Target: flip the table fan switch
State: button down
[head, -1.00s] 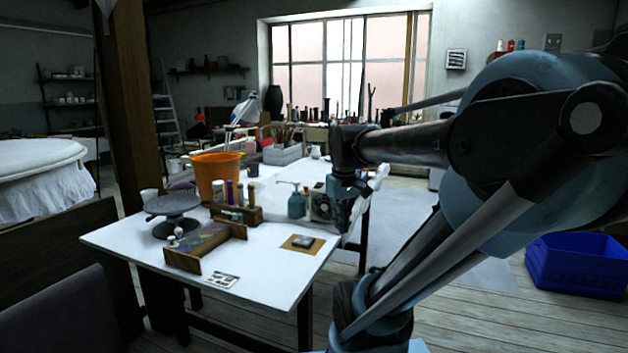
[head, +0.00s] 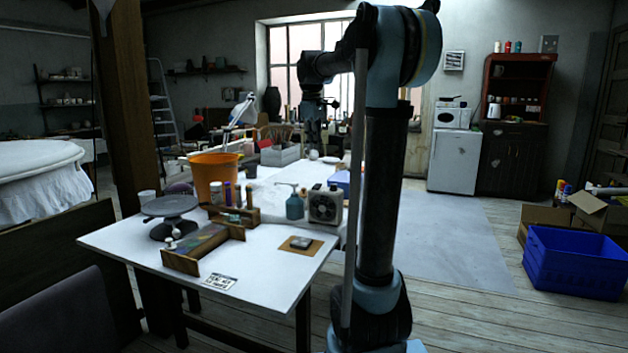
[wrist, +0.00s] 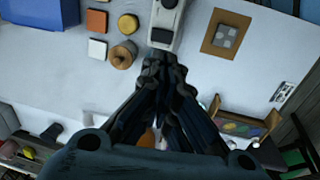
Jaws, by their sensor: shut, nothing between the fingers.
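The table fan (head: 325,205) is a small pale box with a dark round grille, upright near the table's right edge in the head view. In the wrist view I see the fan (wrist: 167,22) from above, at the top middle, with dark details on its top. I cannot tell the switch's position. My gripper (head: 316,150) hangs pointing down, above and behind the fan in the head view. In the wrist view the fingertips of my gripper (wrist: 163,62) are together and empty, appearing just below the fan's end. Contact with the fan is not visible.
A teal bottle (head: 294,206) stands left of the fan. A brown board with a grey block (head: 301,243) lies in front. A wooden paint box (head: 205,248), an orange bucket (head: 215,175) and a turntable (head: 170,206) are farther left. A blue box (wrist: 40,12) shows in the wrist view.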

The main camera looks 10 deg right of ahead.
jog(key=w, duration=0.1)
send_near(317, 187)
jog(key=w+f, duration=0.1)
jog(key=f, duration=0.1)
jog(key=w+f, duration=0.1)
jog(key=f, duration=0.1)
jog(key=w+f, duration=0.2)
jog(key=shift+f, duration=0.3)
jog(key=shift+f, duration=0.1)
dwell(0.3)
jog(key=shift+w+d+f+g+y, duration=0.3)
jog(key=shift+f+g, duration=0.1)
jog(key=shift+g, duration=0.1)
jog(key=shift+s+a, duration=0.1)
jog(key=shift+s, duration=0.2)
